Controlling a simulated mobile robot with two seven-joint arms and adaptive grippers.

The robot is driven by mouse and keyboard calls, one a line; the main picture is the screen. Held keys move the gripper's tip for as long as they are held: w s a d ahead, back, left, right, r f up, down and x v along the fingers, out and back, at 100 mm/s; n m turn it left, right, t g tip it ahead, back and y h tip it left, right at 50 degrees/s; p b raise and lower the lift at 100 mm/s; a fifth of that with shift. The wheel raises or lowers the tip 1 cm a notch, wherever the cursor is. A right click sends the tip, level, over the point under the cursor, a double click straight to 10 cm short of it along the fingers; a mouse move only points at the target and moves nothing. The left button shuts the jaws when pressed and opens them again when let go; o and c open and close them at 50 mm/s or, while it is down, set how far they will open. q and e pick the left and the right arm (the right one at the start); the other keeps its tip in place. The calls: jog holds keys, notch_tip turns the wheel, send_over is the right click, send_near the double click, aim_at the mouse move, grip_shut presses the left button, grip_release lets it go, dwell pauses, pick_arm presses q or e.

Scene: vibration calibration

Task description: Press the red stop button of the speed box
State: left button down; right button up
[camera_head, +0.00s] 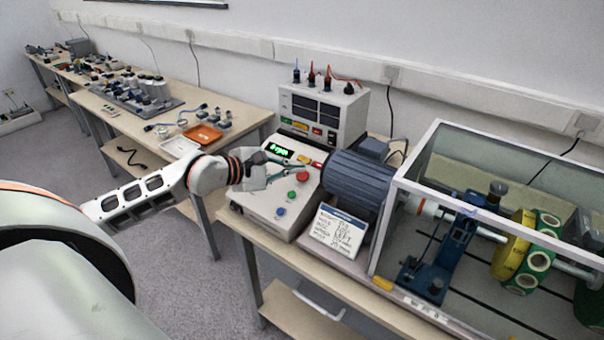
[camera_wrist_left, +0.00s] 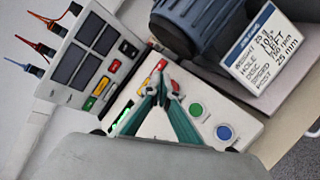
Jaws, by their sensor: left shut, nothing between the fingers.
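The speed box (camera_head: 262,204) is a light, sloped console on the bench with a green lit display (camera_head: 280,150). Its round red stop button (camera_head: 302,176) sits above a green button (camera_head: 292,194) and a blue button (camera_head: 280,211). In the left wrist view the red stop button (camera_wrist_left: 175,86) is partly hidden behind my fingers. My left gripper (camera_head: 289,170) is shut and empty, over the upper panel close to the red button. In the wrist view its teal fingertips (camera_wrist_left: 157,82) overlap the button's edge; I cannot tell whether they touch it.
A blue motor (camera_head: 358,181) stands right of the box, with a note card (camera_head: 337,232) in front. A power supply (camera_head: 323,112) with leads is behind. A clear-walled rotor rig (camera_head: 440,225) fills the right. An orange tray (camera_head: 203,134) lies on the left bench.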

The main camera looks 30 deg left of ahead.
pick_arm(q)
jog(key=r, duration=0.1)
jog(key=s+r+p, duration=0.1)
jog(key=r+p, duration=0.1)
jog(key=shift+s+r, duration=0.4)
dwell(0.5)
